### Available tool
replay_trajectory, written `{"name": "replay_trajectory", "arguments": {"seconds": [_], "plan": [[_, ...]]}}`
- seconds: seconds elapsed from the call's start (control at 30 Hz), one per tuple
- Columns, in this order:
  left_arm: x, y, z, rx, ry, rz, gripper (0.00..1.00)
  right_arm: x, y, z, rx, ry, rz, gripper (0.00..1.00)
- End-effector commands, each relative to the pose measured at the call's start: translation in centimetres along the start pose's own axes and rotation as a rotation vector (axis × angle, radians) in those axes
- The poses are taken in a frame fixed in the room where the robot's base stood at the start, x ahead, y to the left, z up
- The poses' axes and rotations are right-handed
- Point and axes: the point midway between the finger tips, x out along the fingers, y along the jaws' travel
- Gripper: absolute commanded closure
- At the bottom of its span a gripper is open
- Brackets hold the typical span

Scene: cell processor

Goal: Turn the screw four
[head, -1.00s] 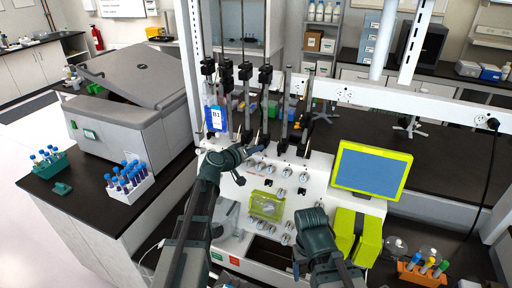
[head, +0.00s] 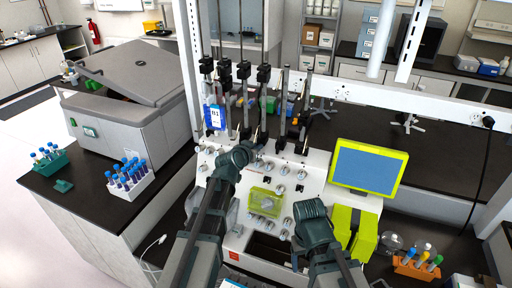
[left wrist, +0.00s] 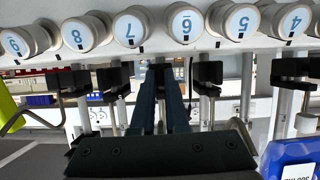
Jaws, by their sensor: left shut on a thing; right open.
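In the left wrist view, which is upside down, white knobs with pale blue numbered faces run along the top. Screw four (left wrist: 290,20) is near the right corner, beside the knob marked 5 (left wrist: 241,21). My left gripper (left wrist: 160,72) reaches in from the bottom, its dark fingers close together below the knobs marked 7 and 6, to the left of screw four. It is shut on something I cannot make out. In the head view my left gripper (head: 260,137) is at the top of the white panel (head: 232,205). My right gripper (head: 299,258) is open, low by the panel.
A lime-framed screen (head: 367,168) stands to the right. A blue tag (left wrist: 290,160) hangs in the lower right wrist view. A tube rack (head: 130,180) and grey centrifuge (head: 135,110) are left.

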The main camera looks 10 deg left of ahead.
Motion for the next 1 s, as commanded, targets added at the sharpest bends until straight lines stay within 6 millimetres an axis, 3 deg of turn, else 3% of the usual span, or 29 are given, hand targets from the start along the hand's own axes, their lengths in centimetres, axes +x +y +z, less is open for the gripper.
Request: {"name": "replay_trajectory", "arguments": {"seconds": [0.6, 0.63, 0.7, 1.0], "plan": [[-0.02, 0.02, -0.03, 0.036, -0.001, -0.015, 1.00, -0.05, 0.00, 0.00, 0.000, 0.000, 0.000, 0.28], [-0.02, 0.02, -0.03, 0.036, -0.001, -0.015, 0.86, -0.05, 0.00, 0.00, 0.000, 0.000, 0.000, 0.28], [-0.02, 0.02, -0.03, 0.036, -0.001, -0.015, 0.75, -0.05, 0.00, 0.00, 0.000, 0.000, 0.000, 0.28], [-0.05, 0.04, -0.05, 0.035, 0.000, -0.015, 0.75, -0.07, 0.01, 0.00, 0.000, 0.000, 0.000, 0.28]]}}
